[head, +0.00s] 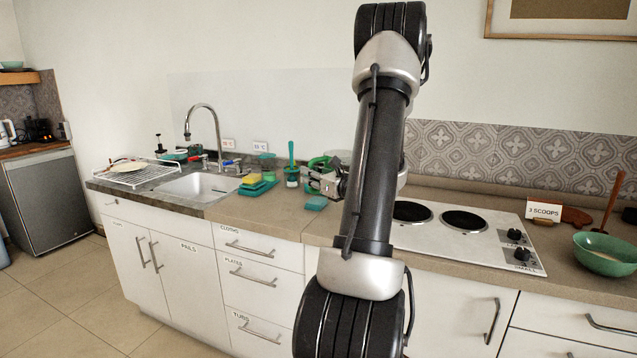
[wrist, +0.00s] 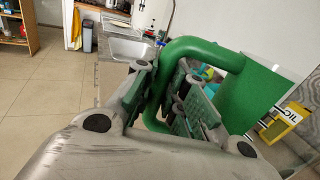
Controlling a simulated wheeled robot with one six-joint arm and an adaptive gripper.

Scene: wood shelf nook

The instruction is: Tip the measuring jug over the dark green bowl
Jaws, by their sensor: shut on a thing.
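My gripper (head: 328,183) is shut on the green handle (wrist: 205,52) of the measuring jug, above the counter left of the hob. In the wrist view the handle passes between my fingers (wrist: 170,95), and the jug's green body (wrist: 250,95) stands to the right. In the head view a curved green part of the jug (head: 320,162) shows by my gripper; my arm hides much of the area. A green bowl (head: 605,254) stands on the counter at the far right, away from my gripper, with pale contents low inside.
The hob (head: 470,240) lies between my gripper and the bowl. A "3 SCOOPS" card (head: 544,210) and a wooden-handled tool (head: 608,200) stand by the bowl. Left are a green pot with a brush (head: 292,175), sponges (head: 252,181), the sink (head: 200,186) and a dish rack (head: 135,172).

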